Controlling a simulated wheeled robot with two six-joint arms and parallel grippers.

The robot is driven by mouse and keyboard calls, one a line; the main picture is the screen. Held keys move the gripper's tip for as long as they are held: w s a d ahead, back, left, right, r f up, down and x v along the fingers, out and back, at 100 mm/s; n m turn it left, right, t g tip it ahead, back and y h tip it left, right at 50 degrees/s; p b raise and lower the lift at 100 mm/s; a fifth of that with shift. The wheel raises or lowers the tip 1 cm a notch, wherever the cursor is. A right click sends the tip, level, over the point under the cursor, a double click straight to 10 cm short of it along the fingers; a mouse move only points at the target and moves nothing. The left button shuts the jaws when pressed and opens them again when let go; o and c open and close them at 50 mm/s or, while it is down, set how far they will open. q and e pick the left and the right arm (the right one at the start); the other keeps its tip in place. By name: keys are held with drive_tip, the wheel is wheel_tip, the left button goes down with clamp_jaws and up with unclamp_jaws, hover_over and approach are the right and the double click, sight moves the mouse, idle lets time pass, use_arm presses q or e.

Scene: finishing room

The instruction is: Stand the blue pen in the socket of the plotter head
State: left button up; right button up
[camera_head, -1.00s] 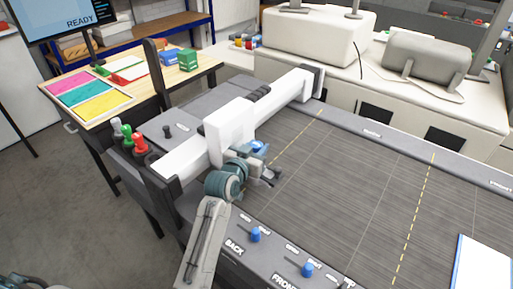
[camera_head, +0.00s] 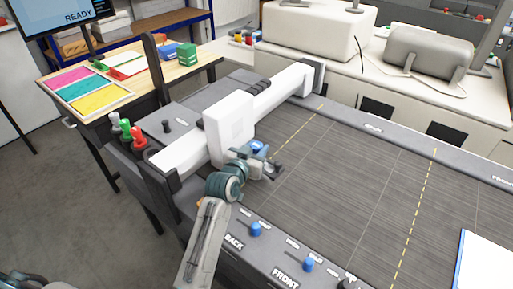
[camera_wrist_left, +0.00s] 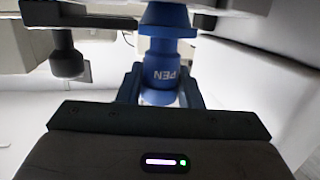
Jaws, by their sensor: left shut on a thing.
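The plotter head (camera_head: 229,130) is a white block on a white beam across the plotter bed. My left gripper (camera_head: 268,163) is at its right side, low over the bed. The blue pen (camera_head: 259,148) shows as a small blue patch between the gripper and the head. In the left wrist view the pen (camera_wrist_left: 160,72), marked PEN, stands upright between the blue fingers, which are shut on it. A wider blue collar is above the mark, just under grey parts at the top edge. The socket and the pen's seating in it cannot be made out.
Green, white and red pens (camera_head: 126,131) stand in a rack at the beam's near end. Blue knobs (camera_head: 255,229) line the plotter's front edge. A white sheet (camera_head: 484,268) lies at the bed's right. The bed's middle is clear. A dark knob (camera_wrist_left: 66,58) hangs beside the pen.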

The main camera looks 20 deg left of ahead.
use_arm(q)
drive_tip(key=shift+f, duration=0.45)
drive_tip(key=o, duration=1.1)
drive_tip(key=shift+c, duration=0.2)
drive_tip(key=shift+s+b, duration=0.45)
drive_tip(key=shift+s, duration=0.05)
drive_tip(key=b+v, duration=0.3)
drive_tip(key=v, duration=0.7)
